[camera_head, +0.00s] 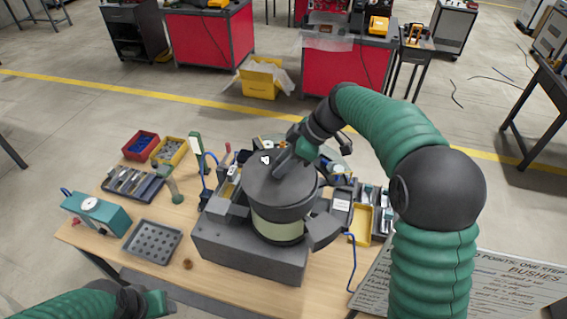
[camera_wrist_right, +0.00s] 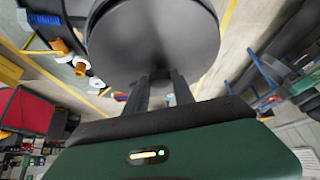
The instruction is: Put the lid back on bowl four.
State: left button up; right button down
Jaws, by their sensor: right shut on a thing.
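The dark grey round lid (camera_head: 262,188) is over the drum-shaped bowl (camera_head: 279,231), which has a pale green band, on the grey feeder base (camera_head: 240,250). I cannot tell whether the lid touches the bowl's rim. No number shows on the bowl. My right gripper (camera_head: 284,164) comes in from the back right and is shut on the lid at its top. In the right wrist view the lid (camera_wrist_right: 150,40) fills the top middle, with the gripper fingers (camera_wrist_right: 162,85) reaching it. My left gripper (camera_head: 155,302) is low at the left, away from the feeder; its jaws are unclear.
On the wooden table are a perforated grey tray (camera_head: 153,242), a teal device with a dial (camera_head: 98,214), a red bin (camera_head: 141,145) and a yellow bin (camera_head: 169,152). A yellow tray (camera_head: 361,226) is right of the feeder. A printed board (camera_head: 480,285) is at the front right.

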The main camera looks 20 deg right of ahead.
jog(key=shift+a+f, duration=0.1)
jog(key=shift+f, duration=0.15)
jog(key=shift+d+f, duration=0.1)
jog(key=shift+d, duration=0.15)
jog(key=shift+s+d+f+b, duration=0.15)
jog(key=shift+d+f+b, duration=0.15)
jog(key=shift+d+b, duration=0.15)
jog(key=shift+s+a+f+b, duration=0.2)
jog(key=shift+f+b, duration=0.15)
pick_arm(q)
jog(key=shift+s+d+f, duration=0.25)
jog(key=shift+d+f, duration=0.3)
jog(key=shift+f, duration=0.2)
pick_arm(e)
jog(key=shift+f, duration=0.1)
jog(key=c, duration=1.5)
grip_release()
jog(key=o, duration=0.5)
jog(key=shift+w+a, duration=0.1)
jog(key=shift+w, duration=0.1)
pick_arm(q)
jog(key=shift+w+a, duration=0.15)
jog(key=shift+w, duration=0.05)
pick_arm(e)
jog(key=shift+w, duration=0.1)
